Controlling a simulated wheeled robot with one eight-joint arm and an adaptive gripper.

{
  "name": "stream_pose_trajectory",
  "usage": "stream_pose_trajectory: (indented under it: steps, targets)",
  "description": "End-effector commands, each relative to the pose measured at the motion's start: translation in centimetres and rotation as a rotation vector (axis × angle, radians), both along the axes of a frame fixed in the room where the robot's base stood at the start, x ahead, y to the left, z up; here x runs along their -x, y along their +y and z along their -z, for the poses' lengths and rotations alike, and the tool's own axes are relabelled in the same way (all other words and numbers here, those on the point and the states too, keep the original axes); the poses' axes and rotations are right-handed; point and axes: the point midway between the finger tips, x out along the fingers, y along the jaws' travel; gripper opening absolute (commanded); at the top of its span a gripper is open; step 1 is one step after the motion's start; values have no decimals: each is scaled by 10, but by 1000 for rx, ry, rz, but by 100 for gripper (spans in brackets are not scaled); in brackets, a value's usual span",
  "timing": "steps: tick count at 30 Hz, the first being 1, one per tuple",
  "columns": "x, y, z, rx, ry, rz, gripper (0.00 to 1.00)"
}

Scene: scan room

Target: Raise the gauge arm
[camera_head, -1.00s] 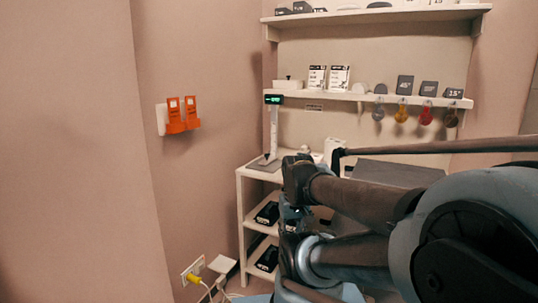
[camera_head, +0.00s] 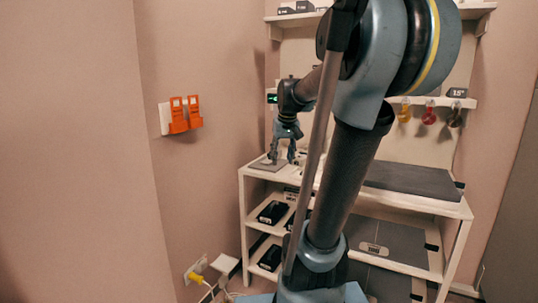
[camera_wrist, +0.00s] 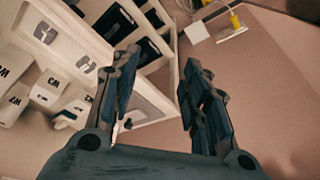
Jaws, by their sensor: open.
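The digital gauge stands at the back left of the white shelf unit. Its green-lit display (camera_head: 272,98) shows at the left of my arm in the head view, and its grey base plate (camera_head: 262,165) lies on the top shelf. My arm and gripper hide most of its column, and I cannot make out the gauge arm. My gripper (camera_head: 282,159) points down at the plate, close to the gauge; whether it touches is unclear. In the wrist view, my gripper (camera_wrist: 160,60) has its two fingers apart, with nothing seen held between them.
Orange holders (camera_head: 181,115) hang on the left wall. A dark flat pad (camera_head: 410,178) covers the right of the top shelf. Black boxes (camera_head: 272,213) sit on lower shelves. White boxes (camera_wrist: 47,92) stand left of my gripper in the wrist view. A yellow plug (camera_head: 194,277) is low on the wall.

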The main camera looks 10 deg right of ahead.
Motion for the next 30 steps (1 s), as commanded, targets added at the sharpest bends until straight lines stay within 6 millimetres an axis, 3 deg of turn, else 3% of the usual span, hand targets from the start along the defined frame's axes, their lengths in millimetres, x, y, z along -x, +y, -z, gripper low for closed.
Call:
stream_pose_trajectory:
  steps: [1,9,18,24,30]
  targets:
    - [-20,-1,-10,0,-6,-4,42]
    - [-120,-4,-47,-3,-43,-30,42]
    - [-225,-10,-69,-6,-82,-53,42]
    - [-262,-13,-72,-5,-96,-63,42]
    - [-274,-13,-67,-6,-100,-66,42]
